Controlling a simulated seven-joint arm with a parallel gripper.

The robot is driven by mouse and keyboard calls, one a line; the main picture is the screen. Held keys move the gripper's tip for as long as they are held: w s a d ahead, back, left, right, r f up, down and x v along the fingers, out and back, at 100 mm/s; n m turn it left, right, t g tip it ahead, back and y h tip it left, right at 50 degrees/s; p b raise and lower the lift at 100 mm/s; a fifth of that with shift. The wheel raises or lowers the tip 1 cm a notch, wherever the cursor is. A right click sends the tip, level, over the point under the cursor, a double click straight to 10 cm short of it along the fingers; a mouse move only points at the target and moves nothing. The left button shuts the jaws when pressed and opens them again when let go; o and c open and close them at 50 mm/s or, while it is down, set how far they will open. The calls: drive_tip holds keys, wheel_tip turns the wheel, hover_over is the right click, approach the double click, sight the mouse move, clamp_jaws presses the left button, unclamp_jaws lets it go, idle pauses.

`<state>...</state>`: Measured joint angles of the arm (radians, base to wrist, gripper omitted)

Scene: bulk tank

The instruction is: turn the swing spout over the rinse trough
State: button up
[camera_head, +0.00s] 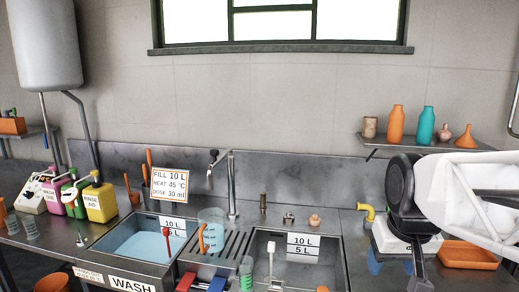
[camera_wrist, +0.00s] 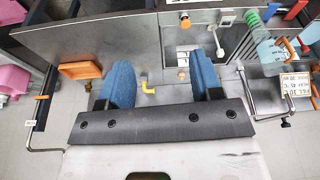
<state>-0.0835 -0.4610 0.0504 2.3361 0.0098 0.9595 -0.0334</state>
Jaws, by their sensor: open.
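The swing spout (camera_head: 232,188) is a tall metal pipe behind the basins. Its short upper arm points left, toward the wash side, with a black knob near its end. It also shows at the right of the wrist view (camera_wrist: 249,98). The rinse trough (camera_head: 342,268) is the right basin, with 10 L and 5 L plates inside. My gripper (camera_head: 392,266) is low at the right of the head view, well right of the spout. In the wrist view its blue fingers (camera_wrist: 162,80) are wide apart with nothing held between them.
The wash trough (camera_head: 92,246) at left holds bluish water. A measuring jug (camera_head: 211,228) stands between the basins. A fill sign (camera_head: 170,184) stands left of the spout. A yellow elbow pipe (camera_head: 367,211) and an orange tray (camera_head: 468,256) are near my gripper. A shelf with bottles is above.

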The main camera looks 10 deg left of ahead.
drive_tip(key=w+a+r+n, duration=0.1)
drive_tip(key=w+a+r, duration=0.3)
drive_tip(key=w+a, duration=0.4)
drive_tip(key=w+a+r+n+y, duration=0.1)
drive_tip(key=w+a+r+n, duration=0.3)
drive_tip(key=w, duration=0.6)
drive_tip(key=w+a+r+m, duration=0.1)
drive_tip(key=w+a+r, duration=0.2)
drive_tip(key=w+a, duration=0.55)
drive_tip(key=w+a+n, duration=0.1)
drive_tip(key=w+a, duration=0.4)
drive_tip(key=a, duration=0.4)
drive_tip(key=w+a+n+y, duration=0.1)
drive_tip(key=w+a, duration=0.5)
drive_tip(key=a, duration=0.3)
drive_tip(key=w+a+n, duration=0.1)
drive_tip(key=w+a, duration=0.4)
drive_tip(key=a, duration=0.4)
drive_tip(key=shift+w+a+r+n+y, duration=0.3)
drive_tip(key=shift+a+n+y, duration=0.05)
drive_tip(key=shift+n+y, duration=0.05)
drive_tip(key=shift+x, duration=3.9)
